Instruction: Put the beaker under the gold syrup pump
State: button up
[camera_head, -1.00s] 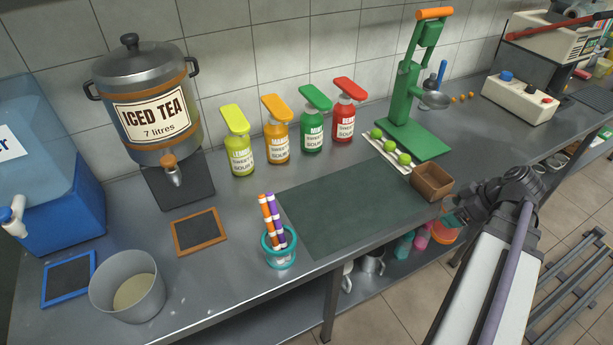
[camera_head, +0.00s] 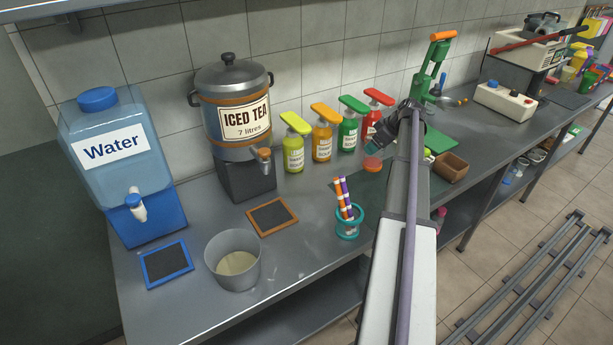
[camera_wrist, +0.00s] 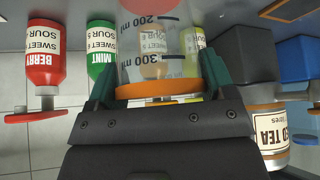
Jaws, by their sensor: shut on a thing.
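My gripper (camera_head: 373,150) is shut on the beaker (camera_wrist: 150,68), a clear measuring cup with an orange band and 200 and 300 ml marks. In the wrist view it sits between my teal fingertips (camera_wrist: 157,85). In the head view the beaker (camera_head: 372,163) shows only as a small reddish patch, held in front of the red bottle and above the dark mat. The orange-gold syrup pump bottle (camera_head: 322,143) stands against the wall, left of my gripper. It shows in the wrist view only dimly through the beaker.
Lime-yellow (camera_head: 294,150), green (camera_head: 348,133) and red (camera_head: 371,123) pump bottles flank the gold one. A cup of markers (camera_head: 348,222) stands on the counter before them. The iced tea urn (camera_head: 235,110) is left. The dark green mat (camera_head: 370,186) is partly hidden by my arm.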

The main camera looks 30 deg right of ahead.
jog(key=shift+w+a, duration=0.2)
jog(key=shift+w, duration=0.1)
jog(key=shift+w+d+f, duration=0.15)
jog(key=shift+w+f, duration=0.05)
jog(key=shift+f, duration=0.05)
jog(key=w+a+f+b, duration=0.1)
jog(key=w+f+b, duration=0.1)
jog(key=w, duration=0.2)
jog(key=w+a+f+b, duration=0.2)
jog(key=w+f+b, duration=0.1)
jog(key=w, duration=0.1)
jog(key=w+a+f+b, duration=0.2)
jog(key=w+f+b, duration=0.1)
jog(key=w, duration=0.1)
jog(key=shift+w+a, duration=0.25)
jog(key=shift+w, duration=0.05)
jog(key=shift+s+r, duration=0.1)
jog(key=shift+r, duration=0.15)
jog(key=o, duration=0.7)
jog(key=shift+f, duration=0.2)
jog(key=o, duration=0.5)
jog(key=shift+c, duration=0.2)
jog(key=p+v, duration=1)
jog(key=v, duration=0.2)
jog(key=shift+s+r, duration=0.1)
jog(key=shift+r, duration=0.05)
